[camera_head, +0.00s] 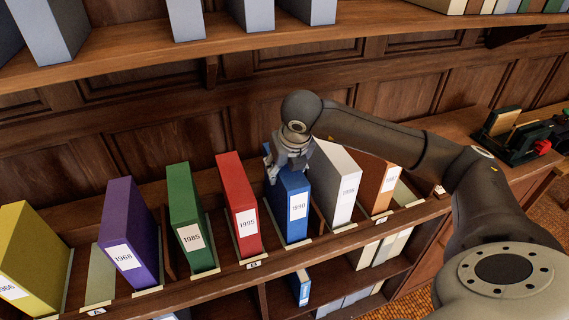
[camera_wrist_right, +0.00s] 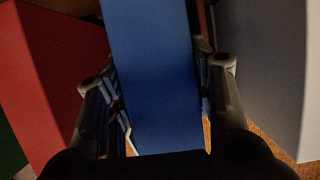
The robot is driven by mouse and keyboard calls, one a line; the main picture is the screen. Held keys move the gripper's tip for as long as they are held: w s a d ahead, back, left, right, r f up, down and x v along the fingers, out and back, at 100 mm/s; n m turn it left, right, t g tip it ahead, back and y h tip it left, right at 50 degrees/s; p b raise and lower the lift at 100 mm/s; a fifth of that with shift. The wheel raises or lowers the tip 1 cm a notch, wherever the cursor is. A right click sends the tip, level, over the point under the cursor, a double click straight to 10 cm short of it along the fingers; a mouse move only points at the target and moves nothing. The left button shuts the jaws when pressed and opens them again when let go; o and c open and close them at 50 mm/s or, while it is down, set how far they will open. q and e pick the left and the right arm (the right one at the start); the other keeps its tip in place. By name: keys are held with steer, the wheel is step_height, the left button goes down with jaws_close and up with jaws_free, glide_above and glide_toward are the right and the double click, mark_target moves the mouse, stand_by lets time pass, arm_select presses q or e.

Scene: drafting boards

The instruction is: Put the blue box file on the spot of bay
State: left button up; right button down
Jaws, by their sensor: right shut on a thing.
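The blue box file (camera_head: 289,211), labelled 1990, stands upright on the shelf ledge (camera_head: 210,289) between the red file (camera_head: 238,207) and the grey-white file (camera_head: 337,184). My right gripper (camera_head: 287,165) is shut on its upper end from above. In the right wrist view the blue box file (camera_wrist_right: 155,75) lies between both fingers, and its lower end is hidden. A bare pale spot (camera_head: 100,277) shows between the yellow and purple files. Another pale spot (camera_head: 407,193) shows right of the orange file. My left gripper is not in view.
A yellow file (camera_head: 35,262), purple file (camera_head: 128,236), green file (camera_head: 190,222) and orange file (camera_head: 376,188) stand in the row. A shelf with grey files (camera_head: 187,20) hangs above. A small blue file (camera_head: 300,287) stands below. Right of the row is a wooden counter.

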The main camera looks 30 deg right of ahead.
steer(key=shift+w, duration=0.1)
steer(key=c, duration=1.1)
jaws_free()
steer(key=shift+f, duration=0.1)
steer(key=o, duration=0.4)
steer(key=shift+r, duration=0.25)
steer(key=b+v, duration=0.3)
steer(key=v, duration=0.7)
steer(key=shift+s+a+r, duration=0.1)
steer(key=shift+s+r, duration=0.05)
steer(key=shift+s, duration=0.1)
steer(key=shift+s+r+b, duration=0.3)
steer(key=shift+r+b, duration=0.05)
steer(key=shift+r, duration=0.3)
